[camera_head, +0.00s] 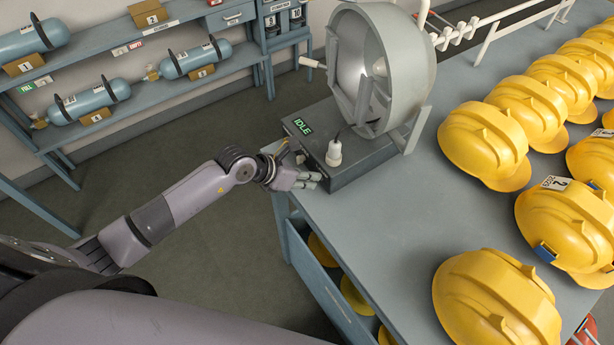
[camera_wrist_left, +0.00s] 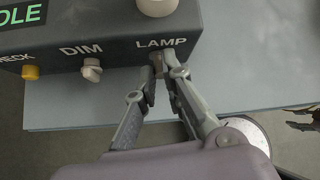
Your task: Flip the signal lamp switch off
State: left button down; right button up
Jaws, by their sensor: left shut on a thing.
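The signal lamp (camera_head: 402,62) is a big grey drum on a dark control box (camera_head: 352,160) at the bench's corner. The box's green display (camera_head: 301,126) reads IDLE. In the left wrist view the box front (camera_wrist_left: 112,40) carries a yellow button (camera_wrist_left: 30,72), a pale knob (camera_wrist_left: 91,70) under DIM and a small switch (camera_wrist_left: 157,57) under LAMP. My left gripper (camera_head: 312,181) is at the box front, its fingers shut on the LAMP switch, as the left wrist view (camera_wrist_left: 162,68) shows. The fingertips partly hide the switch, so its position is unclear. My right gripper is not recognisable.
Several yellow helmets (camera_head: 484,138) cover the bench's right side. The grey bench top (camera_head: 400,215) is clear in front of the box. An open drawer (camera_head: 326,290) with helmets juts out below. Blue cylinders (camera_head: 94,101) lie on shelves at the far left.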

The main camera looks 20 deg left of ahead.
pick_arm(q)
jog(key=c, duration=1.7)
grip_release()
jog(key=v, duration=1.2)
jog(key=shift+s, duration=0.1)
